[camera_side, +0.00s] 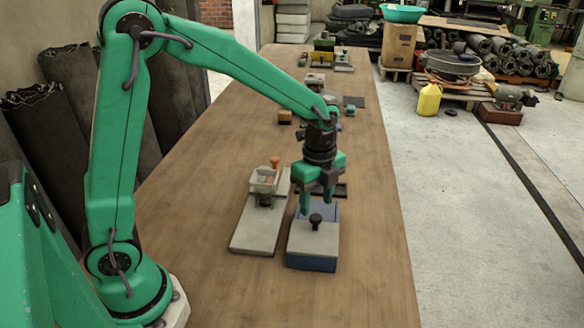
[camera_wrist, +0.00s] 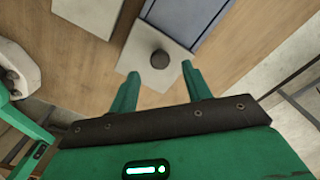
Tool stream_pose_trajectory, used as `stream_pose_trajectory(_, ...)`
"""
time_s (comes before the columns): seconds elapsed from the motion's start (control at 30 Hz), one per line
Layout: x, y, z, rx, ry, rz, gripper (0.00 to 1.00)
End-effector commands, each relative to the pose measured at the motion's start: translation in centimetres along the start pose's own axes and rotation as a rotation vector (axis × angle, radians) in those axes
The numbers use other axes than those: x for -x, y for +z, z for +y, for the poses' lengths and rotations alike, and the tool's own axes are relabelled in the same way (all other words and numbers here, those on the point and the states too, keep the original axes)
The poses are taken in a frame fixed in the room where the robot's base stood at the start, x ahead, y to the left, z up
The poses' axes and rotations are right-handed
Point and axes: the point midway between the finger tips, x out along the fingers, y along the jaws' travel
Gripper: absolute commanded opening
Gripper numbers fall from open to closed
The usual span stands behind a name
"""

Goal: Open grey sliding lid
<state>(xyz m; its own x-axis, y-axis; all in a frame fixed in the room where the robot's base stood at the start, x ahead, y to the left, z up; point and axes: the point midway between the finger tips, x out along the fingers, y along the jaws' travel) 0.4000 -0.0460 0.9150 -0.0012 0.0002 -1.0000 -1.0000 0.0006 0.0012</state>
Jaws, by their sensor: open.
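The grey sliding lid (camera_side: 300,240) lies on a blue box (camera_side: 312,263) near the right side of the table. It has a dark round knob (camera_side: 315,221). Blue box wall and interior show beyond the lid's far edge. The wrist view shows the pale lid (camera_wrist: 140,50), its knob (camera_wrist: 159,59) and the box's blue-grey part (camera_wrist: 190,18) at upper right. My gripper (camera_side: 317,207) points down over the lid, open and empty. In the wrist view its fingertips (camera_wrist: 160,72) stand left and right of the knob, apart from it. Their exact height above the lid is unclear.
A grey plate with a small vise-like fixture (camera_side: 264,185) and an orange-topped knob stands close left of the box. A dark flat tray lies behind the box. Several small items (camera_side: 320,82) stand farther back. The table's front is clear.

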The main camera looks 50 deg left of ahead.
Motion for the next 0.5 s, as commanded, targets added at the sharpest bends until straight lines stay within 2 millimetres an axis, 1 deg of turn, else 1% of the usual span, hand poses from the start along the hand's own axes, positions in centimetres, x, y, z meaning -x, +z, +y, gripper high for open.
stream_pose_trajectory(0.1,-1.6,0.0,0.1,0.000,0.002,0.000,0.48)
stream_pose_trajectory(0.23,-2.9,0.0,0.0,0.000,0.001,0.000,0.48)
stream_pose_trajectory(0.33,-3.5,0.0,0.0,0.001,0.001,0.000,0.48)
stream_pose_trajectory(0.5,-3.9,0.0,0.0,0.000,-0.001,0.000,0.48)
